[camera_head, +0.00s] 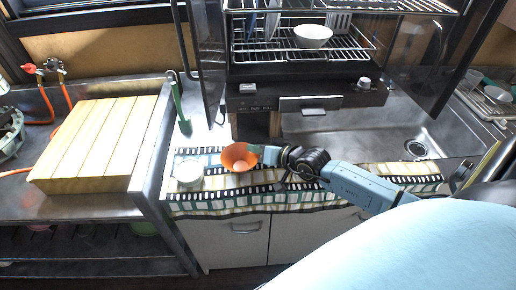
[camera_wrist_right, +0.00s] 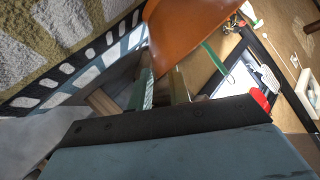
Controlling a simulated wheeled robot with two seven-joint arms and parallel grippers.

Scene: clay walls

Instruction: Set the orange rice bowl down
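The orange rice bowl (camera_head: 233,154) is at my right gripper (camera_head: 257,152), over the patterned mat on the counter. Its opening faces up and toward the head camera. In the right wrist view the bowl's smooth orange side (camera_wrist_right: 190,28) fills the top middle, and the fingers (camera_wrist_right: 162,85) meet its rim. The gripper is closed on the rim. The bowl's underside is hidden in the head view, so I cannot tell whether it touches the mat. My left gripper is in neither view.
A pale bowl (camera_head: 188,174) stands on the mat (camera_head: 240,201), just left of the orange bowl. A dish rack (camera_head: 350,44) with a white bowl (camera_head: 312,36) is behind. The sink (camera_head: 340,124) lies to the right, and a slatted wooden board (camera_head: 95,140) to the left.

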